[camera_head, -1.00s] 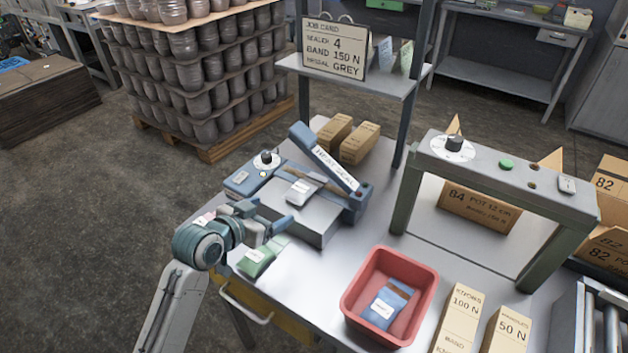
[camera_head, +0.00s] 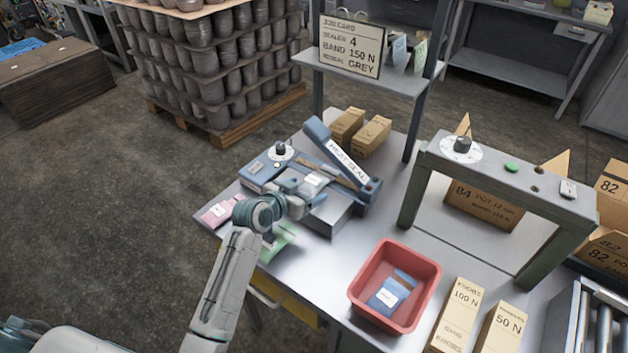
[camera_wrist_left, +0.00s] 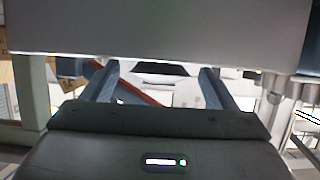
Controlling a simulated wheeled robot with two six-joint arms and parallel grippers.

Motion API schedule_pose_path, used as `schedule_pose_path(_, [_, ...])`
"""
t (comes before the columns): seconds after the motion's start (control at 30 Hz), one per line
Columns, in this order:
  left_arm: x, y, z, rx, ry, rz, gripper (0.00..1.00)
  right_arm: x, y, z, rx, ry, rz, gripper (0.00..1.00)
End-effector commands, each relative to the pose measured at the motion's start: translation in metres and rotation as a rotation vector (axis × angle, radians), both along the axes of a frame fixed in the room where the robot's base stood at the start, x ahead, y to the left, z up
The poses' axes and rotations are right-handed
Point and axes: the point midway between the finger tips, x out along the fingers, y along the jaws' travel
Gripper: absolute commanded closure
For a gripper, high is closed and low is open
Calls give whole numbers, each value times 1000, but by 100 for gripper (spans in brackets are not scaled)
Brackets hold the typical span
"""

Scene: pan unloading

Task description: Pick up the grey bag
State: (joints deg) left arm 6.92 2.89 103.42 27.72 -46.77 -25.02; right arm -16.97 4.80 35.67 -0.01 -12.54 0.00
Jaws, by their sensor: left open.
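The grey bag (camera_head: 312,184) with a pale label lies on the blue heat sealer (camera_head: 266,170), near the open sealing arm marked HEAT SEAL (camera_head: 345,163). My left gripper (camera_head: 312,200) is open just in front of the bag, low over the sealer's grey work surface. Its wrist hides part of the sealer; I cannot tell whether the fingers touch the bag. In the left wrist view the two fingers (camera_wrist_left: 157,85) stand wide apart with no clear hold on anything; a large pale surface covers the top. My right gripper is not in view.
A pink bag (camera_head: 222,210) and a green bag (camera_head: 280,243) lie near the table's left edge. A red bin (camera_head: 435,280) holds a blue bag (camera_head: 392,291). Small cartons (camera_head: 372,135) stand behind the sealer. A green frame (camera_head: 520,188) stands right. A job card (camera_head: 350,46) reads GREY.

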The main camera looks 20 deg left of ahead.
Motion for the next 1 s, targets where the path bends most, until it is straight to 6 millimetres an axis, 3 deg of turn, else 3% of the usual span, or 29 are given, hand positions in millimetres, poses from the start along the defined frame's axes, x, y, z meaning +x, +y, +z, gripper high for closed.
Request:
schedule_pose_path(0.17, [0, 0, 0, 1, 0, 0, 20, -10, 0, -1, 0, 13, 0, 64])
schedule_pose_path(0.43, [0, 0, 0, 1, 0, 0, 71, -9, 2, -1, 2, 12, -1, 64])
schedule_pose_path(0.5, [0, 0, 0, 1, -1, 1, 75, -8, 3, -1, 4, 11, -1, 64])
schedule_pose_path(0.77, [0, 0, 2, 1, -2, 1, 75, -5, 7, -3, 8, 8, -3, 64])
schedule_pose_path(1.0, [1, 0, 27, 2, -8, -1, 75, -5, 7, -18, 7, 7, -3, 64])
